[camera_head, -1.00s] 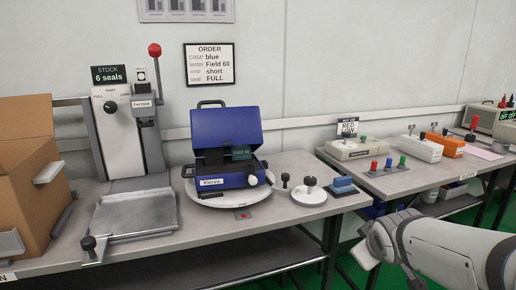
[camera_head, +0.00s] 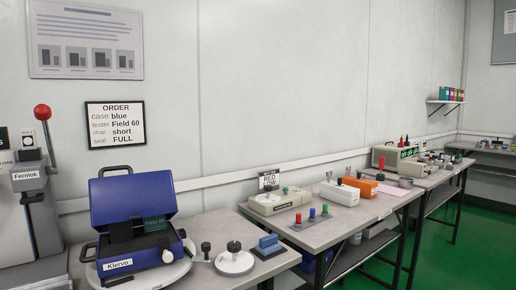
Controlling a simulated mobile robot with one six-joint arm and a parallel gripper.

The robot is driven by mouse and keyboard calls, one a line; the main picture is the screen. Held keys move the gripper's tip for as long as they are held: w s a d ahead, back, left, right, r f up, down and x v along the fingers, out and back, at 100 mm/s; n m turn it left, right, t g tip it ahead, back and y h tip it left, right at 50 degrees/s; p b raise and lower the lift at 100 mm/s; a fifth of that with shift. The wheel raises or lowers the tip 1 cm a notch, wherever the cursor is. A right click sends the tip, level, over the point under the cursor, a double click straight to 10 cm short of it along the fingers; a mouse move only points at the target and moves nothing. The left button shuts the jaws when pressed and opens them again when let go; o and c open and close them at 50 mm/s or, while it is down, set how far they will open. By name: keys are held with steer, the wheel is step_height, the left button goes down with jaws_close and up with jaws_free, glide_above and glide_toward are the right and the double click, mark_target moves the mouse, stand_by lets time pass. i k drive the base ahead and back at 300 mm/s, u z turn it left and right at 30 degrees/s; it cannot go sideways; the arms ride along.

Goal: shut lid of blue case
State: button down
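The blue case (camera_head: 113,268) sits on a round white turntable (camera_head: 178,273) at the lower left of the head camera view. Its lid (camera_head: 133,194) stands open, tilted up at the back. A dark tester with a green display (camera_head: 154,224) shows inside the case. A label reading "Kiervo" is on the case front, with a white knob at its right front corner. My gripper is not in this view.
A small white disc with a black knob (camera_head: 234,262) and a blue block (camera_head: 269,245) stand right of the case. A press with a red-tipped lever (camera_head: 43,113) is at left. More benches with devices (camera_head: 277,201) run to the right; green floor (camera_head: 466,240) lies clear beyond.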

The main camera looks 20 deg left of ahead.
mark_target(134, 198)
steer(key=z, duration=1.05)
steer(key=k, duration=1.4)
steer(key=u, duration=1.6)
steer(key=i, duration=1.05)
steer(key=u, duration=0.1)
